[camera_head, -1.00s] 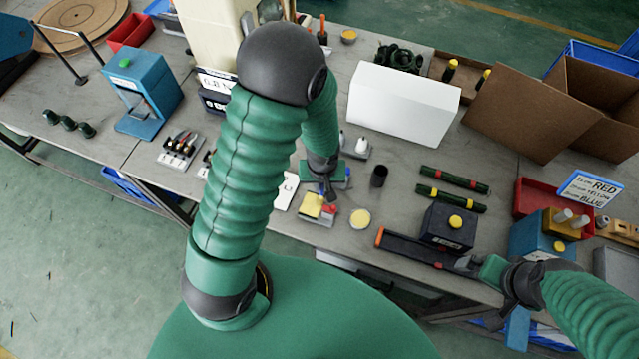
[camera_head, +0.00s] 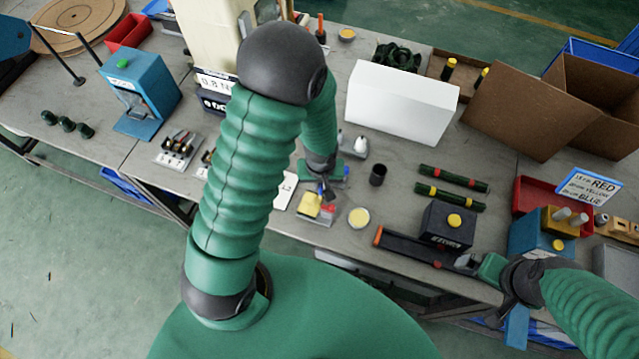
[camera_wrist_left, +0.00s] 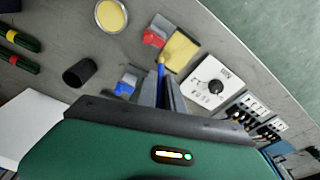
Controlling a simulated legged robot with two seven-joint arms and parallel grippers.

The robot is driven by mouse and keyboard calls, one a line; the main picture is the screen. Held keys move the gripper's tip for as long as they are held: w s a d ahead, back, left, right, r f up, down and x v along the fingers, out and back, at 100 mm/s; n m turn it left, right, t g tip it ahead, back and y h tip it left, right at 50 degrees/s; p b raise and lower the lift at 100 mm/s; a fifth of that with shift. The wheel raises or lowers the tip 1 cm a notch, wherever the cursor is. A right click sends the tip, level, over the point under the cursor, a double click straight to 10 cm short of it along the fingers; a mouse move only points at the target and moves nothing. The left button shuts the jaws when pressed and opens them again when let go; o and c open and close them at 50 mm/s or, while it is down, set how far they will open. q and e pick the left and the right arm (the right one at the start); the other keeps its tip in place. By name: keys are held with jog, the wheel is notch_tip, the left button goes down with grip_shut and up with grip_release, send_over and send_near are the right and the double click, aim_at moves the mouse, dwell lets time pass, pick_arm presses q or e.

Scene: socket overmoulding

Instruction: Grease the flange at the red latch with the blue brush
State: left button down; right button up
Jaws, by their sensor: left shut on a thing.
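My left gripper (camera_head: 327,190) points down over a small fixture on the bench. In the left wrist view its fingers (camera_wrist_left: 165,88) are shut on the blue brush (camera_wrist_left: 161,70), mostly hidden between them. The brush's tip is close to the red latch (camera_wrist_left: 154,38) and the yellow block (camera_wrist_left: 181,51); I cannot tell whether it touches. In the head view the red latch (camera_head: 329,209) sits beside the yellow block (camera_head: 310,205). The flange is not clearly distinguishable. My right gripper (camera_head: 470,263) is by a black rail at lower right; its jaw state is unclear.
A white box (camera_head: 402,103) stands behind. A black box with a yellow button (camera_head: 447,227) is farther right.

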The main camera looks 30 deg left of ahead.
pick_arm(q)
jog(key=shift+a+f, duration=0.1)
jog(key=shift+s+d+f, duration=0.1)
jog(key=shift+s+d, duration=0.15)
jog(key=shift+s, duration=0.8)
dwell(0.4)
notch_tip(320, 180, up, 3)
jog(key=shift+w+r+p, duration=0.1)
jog(key=shift+p, duration=1.1)
